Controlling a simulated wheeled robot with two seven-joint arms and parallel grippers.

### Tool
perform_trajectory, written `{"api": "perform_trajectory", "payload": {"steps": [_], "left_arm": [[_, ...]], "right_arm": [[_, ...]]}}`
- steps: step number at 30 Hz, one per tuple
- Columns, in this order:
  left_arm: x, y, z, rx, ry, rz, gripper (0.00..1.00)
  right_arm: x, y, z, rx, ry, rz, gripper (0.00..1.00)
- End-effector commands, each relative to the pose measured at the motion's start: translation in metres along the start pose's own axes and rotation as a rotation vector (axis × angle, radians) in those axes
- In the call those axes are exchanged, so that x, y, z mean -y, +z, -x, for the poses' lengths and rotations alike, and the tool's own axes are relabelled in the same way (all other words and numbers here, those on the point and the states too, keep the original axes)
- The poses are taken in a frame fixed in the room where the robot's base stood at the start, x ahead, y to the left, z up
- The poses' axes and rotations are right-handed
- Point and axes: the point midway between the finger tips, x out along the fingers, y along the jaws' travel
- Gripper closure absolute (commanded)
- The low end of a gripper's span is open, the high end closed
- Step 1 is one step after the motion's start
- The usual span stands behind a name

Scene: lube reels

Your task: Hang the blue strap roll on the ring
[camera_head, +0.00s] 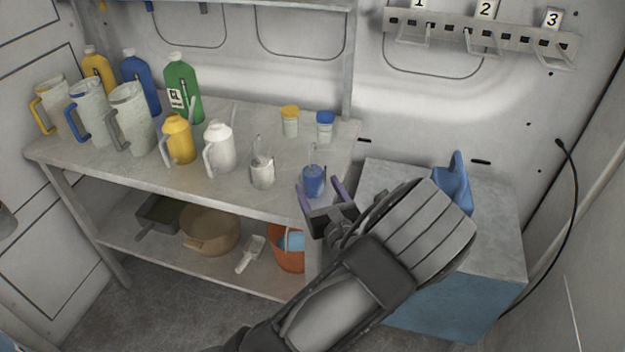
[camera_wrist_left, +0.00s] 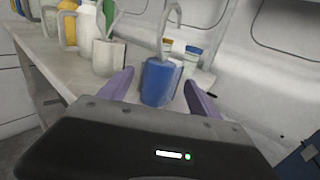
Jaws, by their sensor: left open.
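A blue cylinder (camera_head: 314,182) with a thin grey hook on top stands near the right end of the workbench, and I take it for the blue strap roll. It also shows in the left wrist view (camera_wrist_left: 161,83), upright. My left gripper (camera_head: 322,192) is open, with its purple fingers (camera_wrist_left: 158,88) on either side of the cylinder; I cannot tell whether they touch it. A wall rack (camera_head: 480,37) with wire loops under labels 1, 2 and 3 is at the upper right; no separate ring is clear. My right gripper is not in view.
A grey-white container with a hook (camera_head: 262,172) stands left of the cylinder. Jugs and bottles fill the bench's left side. Two small capped jars (camera_head: 325,127) stand behind. A cabinet (camera_head: 500,230) with a blue angular object (camera_head: 456,185) is to the right.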

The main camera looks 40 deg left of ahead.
Motion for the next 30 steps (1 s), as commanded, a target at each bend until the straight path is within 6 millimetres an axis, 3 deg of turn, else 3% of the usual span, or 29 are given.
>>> {"api": "perform_trajectory", "payload": {"steps": [5,16,30], "left_arm": [[-0.001,0.001,-0.004,0.000,0.001,0.000,0.28],[-0.002,0.000,-0.050,0.000,0.001,0.000,0.28],[-0.001,-0.001,-0.051,-0.001,0.000,0.001,0.28]], "right_arm": [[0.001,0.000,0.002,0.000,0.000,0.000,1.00],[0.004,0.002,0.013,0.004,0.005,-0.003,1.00],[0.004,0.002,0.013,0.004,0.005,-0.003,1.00]]}}
